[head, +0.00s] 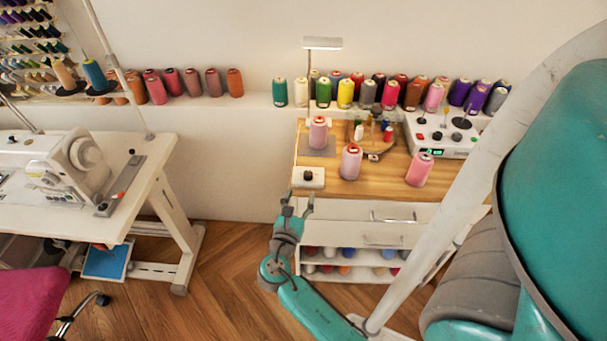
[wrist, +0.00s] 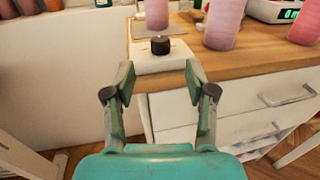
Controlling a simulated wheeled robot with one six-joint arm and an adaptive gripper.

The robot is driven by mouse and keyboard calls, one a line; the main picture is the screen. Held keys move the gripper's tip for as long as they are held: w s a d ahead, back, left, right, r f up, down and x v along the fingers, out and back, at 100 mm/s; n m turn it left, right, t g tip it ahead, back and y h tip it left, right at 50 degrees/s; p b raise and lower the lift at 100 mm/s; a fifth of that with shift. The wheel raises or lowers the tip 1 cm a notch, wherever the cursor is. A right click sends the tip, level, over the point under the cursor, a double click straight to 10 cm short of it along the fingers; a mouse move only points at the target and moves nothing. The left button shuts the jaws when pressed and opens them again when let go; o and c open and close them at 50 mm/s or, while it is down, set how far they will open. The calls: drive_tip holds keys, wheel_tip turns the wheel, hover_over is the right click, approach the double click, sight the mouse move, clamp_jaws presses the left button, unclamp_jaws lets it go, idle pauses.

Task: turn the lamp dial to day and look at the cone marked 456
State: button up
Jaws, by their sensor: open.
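The lamp dial is a black knob (head: 308,175) on a small white box (head: 301,182) at the front left corner of the wooden table. In the wrist view the knob (wrist: 160,45) stands on the white box (wrist: 165,61), straight ahead between my fingers. My gripper (head: 298,200) is open and empty, just in front of the table edge, apart from the dial. Three pink cones stand on the table: one at the back left (head: 318,134), one in the middle (head: 350,162), one at the right (head: 419,170). No number is readable on them. The lamp (head: 322,44) rises behind the table.
Several thread cones line the wall ledge. White drawers (head: 370,230) are under the tabletop. A sewing machine table (head: 120,190) stands left, with open floor between.

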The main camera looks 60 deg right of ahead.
sight(307, 177)
drive_tip(key=d, duration=0.3)
drive_tip(key=w+d, duration=0.1)
drive_tip(key=d, duration=0.2)
drive_tip(key=w+d, duration=0.1)
drive_tip(key=d, duration=0.3)
drive_tip(key=shift+c, duration=0.3)
clamp_jaws()
